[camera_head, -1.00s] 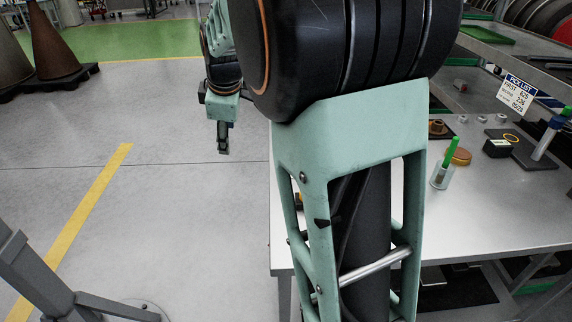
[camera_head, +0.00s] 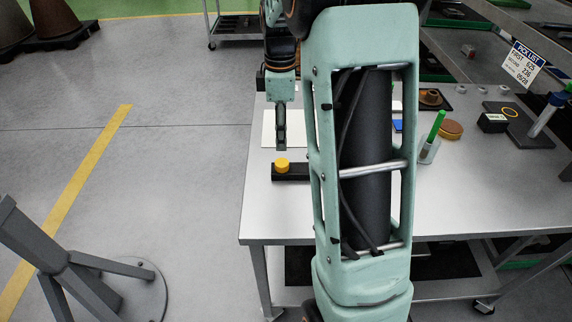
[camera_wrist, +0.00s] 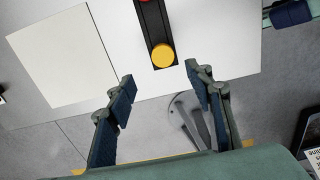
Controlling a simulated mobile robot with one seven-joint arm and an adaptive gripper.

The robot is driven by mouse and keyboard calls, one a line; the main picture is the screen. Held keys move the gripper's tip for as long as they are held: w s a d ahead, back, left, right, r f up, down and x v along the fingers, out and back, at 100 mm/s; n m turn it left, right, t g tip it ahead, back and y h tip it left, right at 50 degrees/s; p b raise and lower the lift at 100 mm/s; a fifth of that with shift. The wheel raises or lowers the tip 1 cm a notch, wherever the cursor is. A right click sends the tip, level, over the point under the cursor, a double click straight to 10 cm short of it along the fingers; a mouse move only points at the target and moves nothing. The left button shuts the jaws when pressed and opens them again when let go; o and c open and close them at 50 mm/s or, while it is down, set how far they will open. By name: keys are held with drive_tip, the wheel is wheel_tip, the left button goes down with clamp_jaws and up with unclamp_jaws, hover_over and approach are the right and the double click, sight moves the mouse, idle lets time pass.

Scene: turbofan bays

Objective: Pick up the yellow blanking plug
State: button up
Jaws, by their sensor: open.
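The yellow blanking plug (camera_head: 282,164) sits on a black holder (camera_head: 291,177) near the left edge of the workbench, partly hidden by my arm. In the wrist view the yellow plug (camera_wrist: 162,55) is a round disc at the near end of the black holder (camera_wrist: 152,20), with a red round piece (camera_wrist: 145,1) at the frame's top edge. My gripper (camera_head: 281,145) hangs pointing down just beyond the plug in the head view. In the wrist view my gripper (camera_wrist: 160,88) is open and empty, with the plug ahead of its fingertips and not between them.
A white sheet (camera_wrist: 62,58) lies beside the holder. On the workbench (camera_head: 460,210) stand a clear cup with a green item (camera_head: 430,150), a brown round lid (camera_head: 450,129) and a small dark box (camera_head: 492,122). A grey stand (camera_head: 70,260) is on the floor at left.

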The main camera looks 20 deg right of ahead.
hover_over(282, 162)
drive_tip(key=f, duration=0.4)
drive_tip(key=shift+w+f, duration=0.15)
drive_tip(key=shift+w, duration=0.1)
drive_tip(key=f, duration=0.5)
drive_tip(key=shift+s+f, duration=0.1)
drive_tip(key=shift+s, duration=0.15)
drive_tip(key=c, duration=0.9)
